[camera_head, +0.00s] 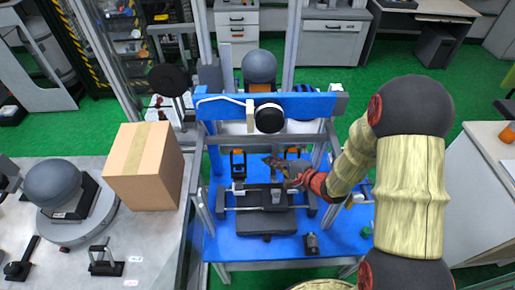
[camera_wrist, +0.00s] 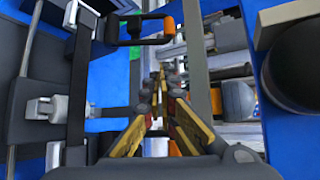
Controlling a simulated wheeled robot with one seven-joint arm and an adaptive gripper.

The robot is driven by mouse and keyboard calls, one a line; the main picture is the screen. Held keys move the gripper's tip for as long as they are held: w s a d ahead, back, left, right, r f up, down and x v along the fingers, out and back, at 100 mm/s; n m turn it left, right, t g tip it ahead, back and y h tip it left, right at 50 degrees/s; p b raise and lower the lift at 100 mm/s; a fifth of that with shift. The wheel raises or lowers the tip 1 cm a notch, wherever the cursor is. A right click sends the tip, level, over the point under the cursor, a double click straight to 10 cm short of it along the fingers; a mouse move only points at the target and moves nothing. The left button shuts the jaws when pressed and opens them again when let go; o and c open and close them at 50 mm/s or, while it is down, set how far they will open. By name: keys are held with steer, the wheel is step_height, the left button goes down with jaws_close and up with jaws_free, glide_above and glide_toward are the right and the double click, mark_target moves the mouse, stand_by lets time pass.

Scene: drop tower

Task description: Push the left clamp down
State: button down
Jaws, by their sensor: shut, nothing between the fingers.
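The left clamp (camera_head: 238,166) is black with an orange part, on the blue table behind the dark fixture. In the wrist view it is the black U-shaped handle (camera_wrist: 125,40) with an orange end at the top. My gripper (camera_head: 270,160) is to the right of this clamp, with a visible gap and no contact seen. Its fingers look shut and empty in the wrist view (camera_wrist: 160,82), pointing towards the clamp's side. The right clamp (camera_head: 292,153) is mostly hidden behind my gripper; only some orange shows. I cannot tell how far either clamp is tilted.
The dark fixture (camera_head: 266,222) with side rods fills the table's front middle. A blue crossbeam (camera_head: 225,107) with a black round part spans above the clamps, and grey posts flank them. A cardboard box (camera_head: 145,165) stands on the left table. Some blue tabletop is bare.

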steer(key=b+x, duration=0.3)
steer(key=x, duration=0.6)
steer(key=shift+w+a, duration=0.2)
steer(key=shift+a, duration=0.15)
steer(key=shift+r, duration=0.1)
steer(key=shift+b, duration=0.3)
steer(key=shift+s, duration=0.15)
